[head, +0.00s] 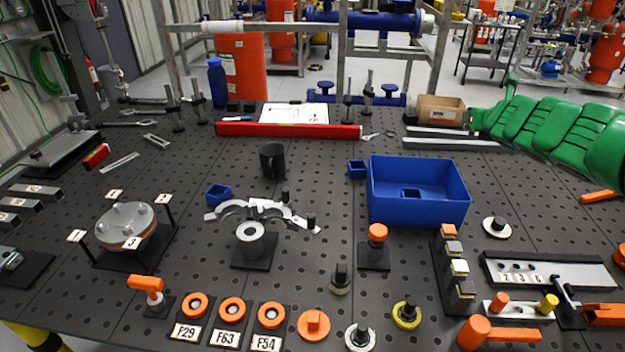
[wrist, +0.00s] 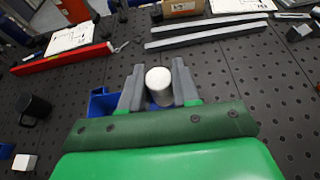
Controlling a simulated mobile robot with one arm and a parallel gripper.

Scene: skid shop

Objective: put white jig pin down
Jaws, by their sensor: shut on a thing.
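The white jig pin (wrist: 159,88) shows in the wrist view as a short white cylinder with its round end facing the camera. My gripper (wrist: 158,80) is shut on it, with one grey finger on each side. Bare pegboard tabletop shows beyond the fingertips. The pin's lower part is hidden, and I cannot tell its height above the table. The gripper and held pin are not discernible in the head view.
The black perforated table (head: 330,215) carries a blue bin (head: 420,212), a dark mug (head: 272,160), a red bar (head: 287,130), and grey bars (wrist: 205,30). Orange rings and upright pins crowd the front. Bare tabletop lies right of the bin and around the mug.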

